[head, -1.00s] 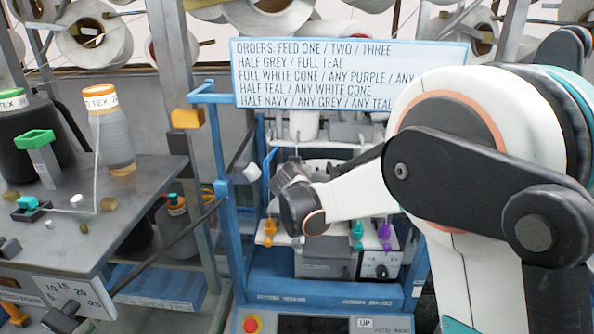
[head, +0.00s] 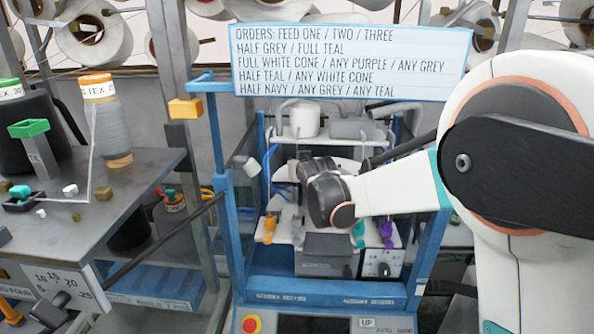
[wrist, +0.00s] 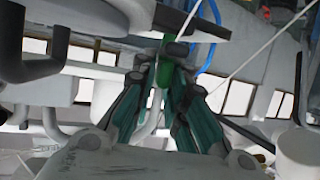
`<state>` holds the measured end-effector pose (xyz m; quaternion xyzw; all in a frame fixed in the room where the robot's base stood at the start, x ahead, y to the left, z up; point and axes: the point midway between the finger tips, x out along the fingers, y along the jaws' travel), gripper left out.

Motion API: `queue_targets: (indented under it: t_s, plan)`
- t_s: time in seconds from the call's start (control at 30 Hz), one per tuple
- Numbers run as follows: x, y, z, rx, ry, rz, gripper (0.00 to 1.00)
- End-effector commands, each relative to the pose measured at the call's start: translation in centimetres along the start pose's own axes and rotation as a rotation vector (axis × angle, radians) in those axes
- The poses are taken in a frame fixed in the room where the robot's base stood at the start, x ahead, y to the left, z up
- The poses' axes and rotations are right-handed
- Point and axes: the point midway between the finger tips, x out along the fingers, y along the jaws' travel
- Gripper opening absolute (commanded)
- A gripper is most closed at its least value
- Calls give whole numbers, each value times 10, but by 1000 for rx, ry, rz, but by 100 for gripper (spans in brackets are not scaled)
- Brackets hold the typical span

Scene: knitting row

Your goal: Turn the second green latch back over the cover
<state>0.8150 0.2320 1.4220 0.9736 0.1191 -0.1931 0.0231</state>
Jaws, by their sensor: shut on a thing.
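In the wrist view my gripper (wrist: 172,62) has its teal-lined fingers closed around a bright green piece (wrist: 164,74), which looks like the green latch. The fingers hide most of it, so its exact angle cannot be told. In the head view my dark wrist (head: 328,197) reaches inside the blue-framed machine (head: 226,220), and the fingertips and latch are hidden behind it. The cover cannot be clearly picked out in either view, nor can another green latch.
An orange piece (head: 268,229), a teal piece (head: 359,231) and a purple piece (head: 386,232) hang at the machine's front. Blue tubing (wrist: 212,42) and pale threads pass close to my fingers. A grey table (head: 130,185) with cones stands left.

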Motion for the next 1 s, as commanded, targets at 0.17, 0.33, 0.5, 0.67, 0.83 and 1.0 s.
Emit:
queue_targets:
  t_s: [0.17, 0.33, 0.5, 0.67, 0.83, 1.0]
  plan:
    - [1, 2, 1, -28, 0, -74, 0]
    - [1, 1, 1, -58, -1, -148, 0]
    - [1, 1, 1, -90, 0, -222, 0]
    - [1, 0, 1, -120, -1, -295, 0]
    - [1, 0, 1, -154, -2, -376, 0]
    - [0, -1, 2, -191, -2, -461, 0]
